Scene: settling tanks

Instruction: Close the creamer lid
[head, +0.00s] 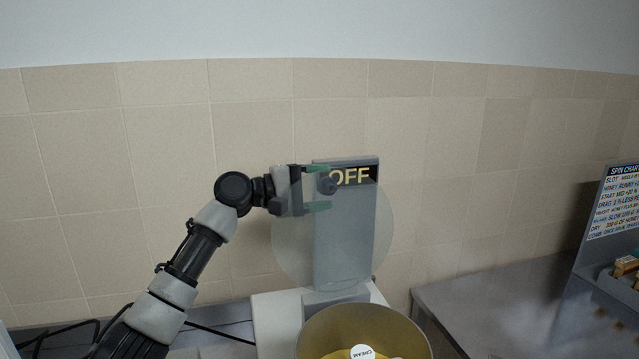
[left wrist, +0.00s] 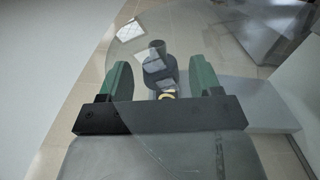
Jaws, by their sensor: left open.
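The creamer is a grey and white machine with a grey column (head: 345,240) marked OFF and a yellowish bowl (head: 408,330) at the bottom edge of the head view. Its clear round lid (head: 290,245) stands raised, upright in front of the column. A dark knob on the lid (left wrist: 157,54) shows between my left fingers in the left wrist view. My left gripper (head: 322,188) is open, its green fingers above and below the knob in the head view. It also shows in the left wrist view (left wrist: 160,78). I cannot tell whether the fingers touch the knob. My right gripper is out of view.
A grey worktop (head: 500,300) lies to the right, with a gap beside the creamer. A grey stand with a spin chart (head: 615,200) is at the far right. A tiled wall (head: 160,160) rises close behind. Dark cables (head: 110,325) run at the lower left.

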